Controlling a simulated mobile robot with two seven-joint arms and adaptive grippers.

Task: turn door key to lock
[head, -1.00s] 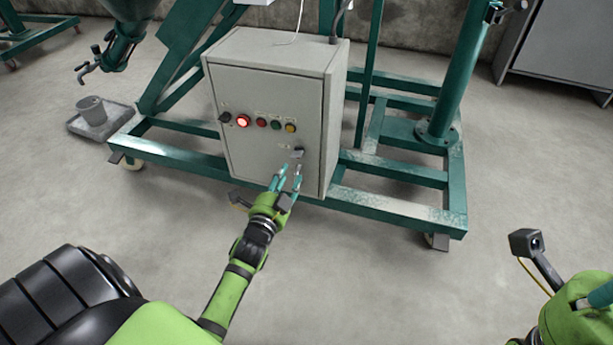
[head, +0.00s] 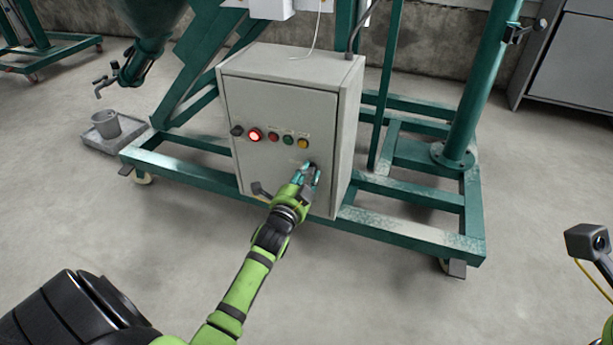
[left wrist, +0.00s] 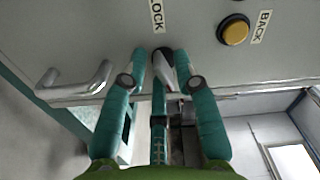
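The door key (left wrist: 164,66) sticks out of the front of the grey control cabinet, below the label "LOCK" (left wrist: 157,15). The cabinet door (head: 265,105) looks closed. My left gripper (head: 311,172) is at the lower right of that door, and its fingers cover most of the key in the head view. In the left wrist view, the teal fingertips of my left gripper (left wrist: 161,60) stand on both sides of the key, with a gap visible between them; they look open around it. My right gripper is out of view.
A row of lit and coloured buttons (head: 273,138) is above the key; the yellow button (left wrist: 236,30) is close to my left fingers. Green frame beams (head: 412,232) run beside the cabinet. A grey bucket (head: 104,124) stands at left. The floor in front is clear.

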